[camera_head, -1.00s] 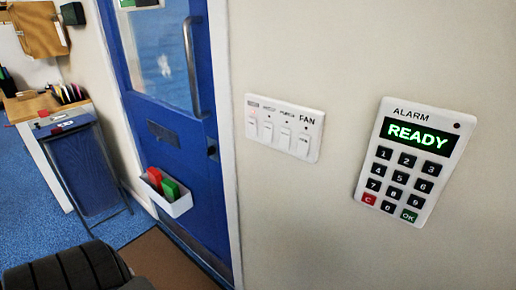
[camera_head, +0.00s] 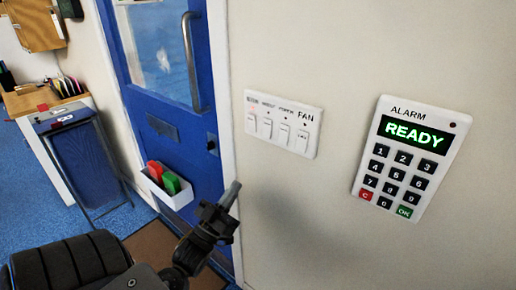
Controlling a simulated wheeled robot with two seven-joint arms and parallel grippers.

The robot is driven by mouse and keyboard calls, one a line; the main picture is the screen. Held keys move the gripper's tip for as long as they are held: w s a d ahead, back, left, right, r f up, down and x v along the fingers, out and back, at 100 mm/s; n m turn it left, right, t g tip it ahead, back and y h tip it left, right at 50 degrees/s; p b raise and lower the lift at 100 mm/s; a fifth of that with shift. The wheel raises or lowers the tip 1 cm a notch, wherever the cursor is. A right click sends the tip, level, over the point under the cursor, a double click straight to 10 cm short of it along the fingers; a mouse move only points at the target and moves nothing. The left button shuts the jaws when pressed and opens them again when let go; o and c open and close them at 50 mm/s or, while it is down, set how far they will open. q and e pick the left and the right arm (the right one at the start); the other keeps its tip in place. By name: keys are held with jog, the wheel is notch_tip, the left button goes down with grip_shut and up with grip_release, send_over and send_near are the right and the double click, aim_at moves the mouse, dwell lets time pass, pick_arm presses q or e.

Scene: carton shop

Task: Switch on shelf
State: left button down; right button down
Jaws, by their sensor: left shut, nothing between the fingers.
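A white switch panel (camera_head: 281,125) is on the cream wall, right of the blue door. It has several rocker switches in a row under small labels. The rightmost label reads FAN; the others are too small to read surely. A faint reddish mark shows above the leftmost switch (camera_head: 252,124); the marks above the others look dark. My left gripper (camera_head: 232,193) is shut and empty, its tip pointing up, below and left of the panel and apart from it. My right gripper is out of view.
An alarm keypad (camera_head: 410,158) showing READY is on the wall at the right. The blue door (camera_head: 172,110) has a long handle (camera_head: 191,62) and a white bin (camera_head: 168,188) with red and green items. A blue bin stand (camera_head: 85,165) stands at the left.

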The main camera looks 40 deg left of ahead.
aim_at(266, 133)
pick_arm(q)
jog(key=shift+m+t+h, duration=0.4)
jog(key=shift+t, duration=0.2)
jog(key=r, duration=0.1)
jog(key=s+r, duration=0.1)
jog(key=r, duration=0.2)
jog(key=shift+s+d, duration=0.25)
jog(key=shift+s, duration=0.15)
jog(key=shift+r, duration=0.1)
jog(key=p+x, duration=0.2)
jog(key=x, duration=0.2)
jog(key=f+p+x, duration=0.1)
jog(key=p+x, duration=0.1)
jog(key=x, duration=0.2)
jog(key=w+p+x, duration=0.1)
jog(key=p+x, duration=0.1)
jog(key=x, duration=0.2)
jog(key=shift+w+f, duration=0.15)
jog(key=shift+f, duration=0.1)
jog(key=shift+w+f, duration=0.15)
jog(key=shift+w, duration=0.45)
jog(key=shift+f, duration=0.1)
